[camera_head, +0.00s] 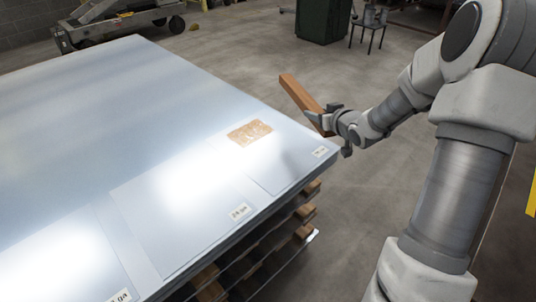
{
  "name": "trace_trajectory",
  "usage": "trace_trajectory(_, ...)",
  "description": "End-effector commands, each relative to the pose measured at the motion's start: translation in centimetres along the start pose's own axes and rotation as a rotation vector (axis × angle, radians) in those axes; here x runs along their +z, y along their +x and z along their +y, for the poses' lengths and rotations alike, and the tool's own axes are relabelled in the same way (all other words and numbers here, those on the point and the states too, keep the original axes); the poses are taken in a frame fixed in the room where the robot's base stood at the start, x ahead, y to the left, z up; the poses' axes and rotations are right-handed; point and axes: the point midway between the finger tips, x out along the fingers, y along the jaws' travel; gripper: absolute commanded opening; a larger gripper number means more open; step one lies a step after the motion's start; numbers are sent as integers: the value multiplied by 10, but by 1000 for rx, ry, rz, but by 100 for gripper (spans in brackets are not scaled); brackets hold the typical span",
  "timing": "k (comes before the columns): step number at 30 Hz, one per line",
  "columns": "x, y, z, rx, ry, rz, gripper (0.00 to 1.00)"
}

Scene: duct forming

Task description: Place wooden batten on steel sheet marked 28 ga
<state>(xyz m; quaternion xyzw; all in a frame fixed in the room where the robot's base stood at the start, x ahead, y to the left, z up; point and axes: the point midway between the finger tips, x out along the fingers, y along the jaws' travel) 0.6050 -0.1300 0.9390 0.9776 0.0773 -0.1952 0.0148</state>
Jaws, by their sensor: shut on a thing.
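The wooden batten (300,93) is a long brown bar, held tilted in the air beyond the right edge of the sheet stack. My gripper (326,120) is shut on it near its lower end, which the jaws partly hide. Flat steel sheets lie side by side on top of the stack, with small white labels along the near right edge. The label on the middle sheet (184,208) is small and seems to read 28 ga. The sheet to its right (284,158) and the sheet at the lower left (62,262) have labels that I cannot read clearly.
A flat tan patch (250,132) lies on the top surface near the right sheet. Wooden spacers (304,212) separate the layers under the top. A wheeled cart (115,22), a dark green cabinet (325,18) and a chair (369,28) stand behind. Floor between is clear.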

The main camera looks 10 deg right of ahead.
Motion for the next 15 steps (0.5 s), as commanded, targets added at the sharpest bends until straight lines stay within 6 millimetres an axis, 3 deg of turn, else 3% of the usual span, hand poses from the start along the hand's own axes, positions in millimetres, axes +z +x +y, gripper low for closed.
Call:
trace_trajectory(1, 16, 3, 14, -2, -2, 3, 0)
trace_trajectory(3, 27, 2, 26, -12, -6, 2, 0)
trace_trajectory(9, 48, -2, 50, -28, -13, 3, 0)
trace_trajectory(12, 54, 2, 48, -34, -14, 3, 0)
trace_trajectory(15, 62, 15, 33, -38, -15, 3, 0)
